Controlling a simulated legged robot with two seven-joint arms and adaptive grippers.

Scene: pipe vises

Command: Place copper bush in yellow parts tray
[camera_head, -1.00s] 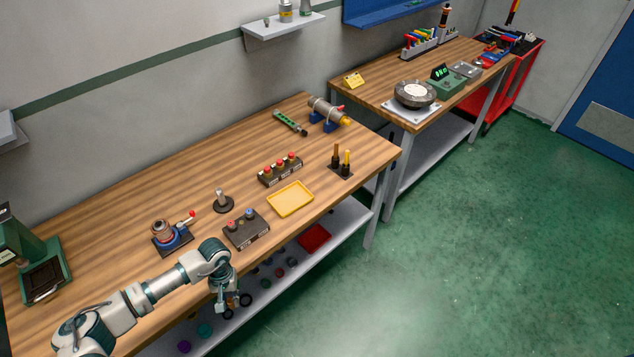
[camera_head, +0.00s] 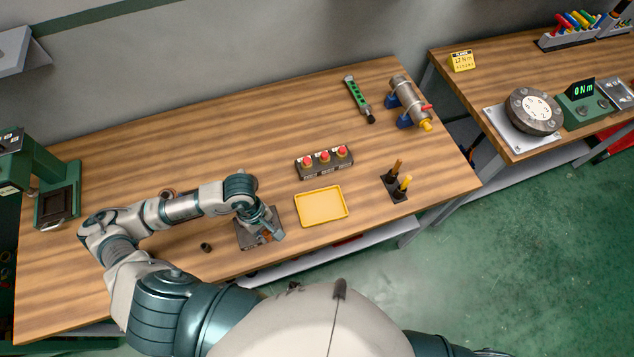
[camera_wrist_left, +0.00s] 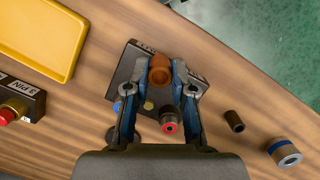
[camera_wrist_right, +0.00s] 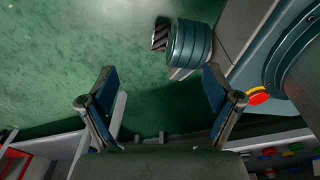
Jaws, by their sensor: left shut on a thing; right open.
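The copper bush (camera_wrist_left: 160,70) is an orange-brown ring between the fingertips of my left gripper (camera_wrist_left: 160,78), which is shut on it. I cannot tell how far the bush is above the box. The yellow parts tray (camera_head: 321,206) lies empty on the bench; its corner also shows in the left wrist view (camera_wrist_left: 45,32). My right gripper (camera_wrist_right: 158,78) is open and empty, with green floor behind it.
A box with three red buttons (camera_head: 324,160) is behind the tray. A small dark ring (camera_head: 206,247) lies on the bench left of the button box. A steel ring with a blue band (camera_wrist_left: 284,151) lies near it.

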